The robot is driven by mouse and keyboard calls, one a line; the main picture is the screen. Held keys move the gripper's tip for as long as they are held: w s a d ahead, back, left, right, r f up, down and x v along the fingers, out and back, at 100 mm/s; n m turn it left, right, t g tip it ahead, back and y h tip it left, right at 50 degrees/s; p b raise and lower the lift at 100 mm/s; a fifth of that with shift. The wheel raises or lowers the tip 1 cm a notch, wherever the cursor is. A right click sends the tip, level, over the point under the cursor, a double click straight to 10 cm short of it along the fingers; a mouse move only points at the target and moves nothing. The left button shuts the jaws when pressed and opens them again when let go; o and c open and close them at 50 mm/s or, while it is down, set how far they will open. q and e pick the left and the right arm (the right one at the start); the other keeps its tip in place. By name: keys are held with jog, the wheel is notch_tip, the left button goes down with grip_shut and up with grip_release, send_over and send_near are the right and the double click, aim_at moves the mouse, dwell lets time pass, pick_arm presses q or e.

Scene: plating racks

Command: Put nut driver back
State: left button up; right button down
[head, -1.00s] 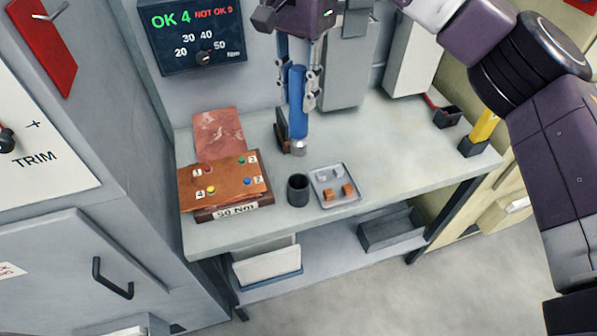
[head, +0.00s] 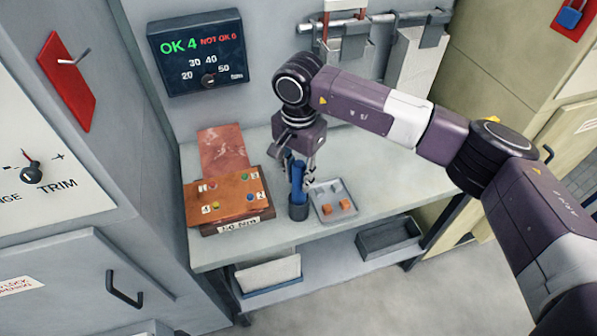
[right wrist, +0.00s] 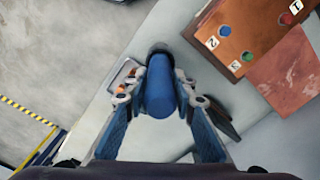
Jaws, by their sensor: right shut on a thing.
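The nut driver (head: 297,184) has a thick blue handle and is held upright in my right gripper (head: 300,176). Its handle stands directly over a small dark round cup (head: 299,213) on the workbench, and its metal tip is hidden. The tip seems to be inside the cup, though how deep I cannot tell. In the right wrist view, the two fingers of the right gripper (right wrist: 158,105) close on either side of the blue handle (right wrist: 161,88), with the cup's dark rim (right wrist: 160,48) beyond it. My left gripper is not in view.
A grey tray (head: 351,214) with small orange and grey parts stands close right of the cup. A brown board (head: 199,207) with coloured buttons lies to the left, with a reddish sheet (head: 222,138) behind. A torque display (head: 196,53) hangs on the wall. The bench's right side (head: 400,180) is clear.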

jog(key=shift+f+b, duration=0.3)
jog(key=shift+b, duration=0.05)
jog(key=c, duration=1.6)
grip_release()
jog(key=shift+r, duration=0.1)
jog(key=shift+r, duration=0.3)
notch_tip(320, 180, up, 11)
jog(key=b, duration=0.4)
jog(key=shift+f+b, duration=0.15)
jog(key=shift+b, duration=0.15)
jog(key=shift+r, duration=0.5)
